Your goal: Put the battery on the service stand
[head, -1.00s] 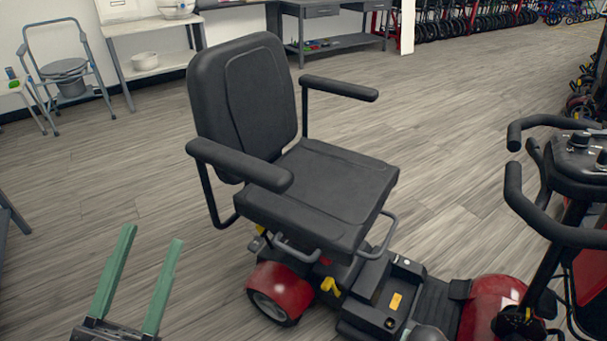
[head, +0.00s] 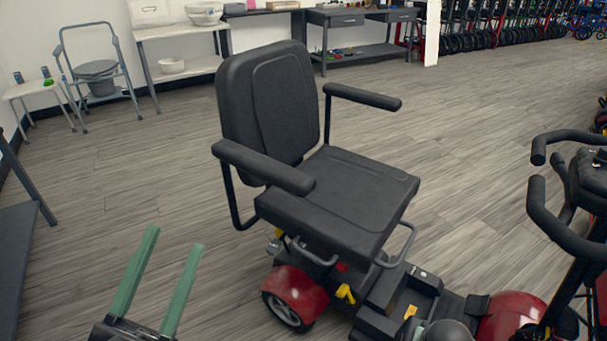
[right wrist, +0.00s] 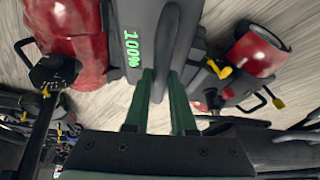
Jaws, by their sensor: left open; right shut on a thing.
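The battery (right wrist: 150,40) is a dark grey block with a green "100%" readout in the right wrist view. My right gripper (right wrist: 162,78) has its green fingers shut on its grey handle part. Red scooter bodywork and a wheel show close around it; I cannot tell whether the battery is clear of the scooter. My left gripper (head: 175,250) is open and empty at the lower left of the head view, apart from the scooter. I cannot make out which thing is the service stand; a dark flat surface (head: 14,250) shows at the left edge.
A red scooter with a black seat (head: 345,195) stands at the centre. A commode chair (head: 98,75), a white stool (head: 35,90) and a grey workbench (head: 360,45) stand at the back. Floor left of the seat is clear.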

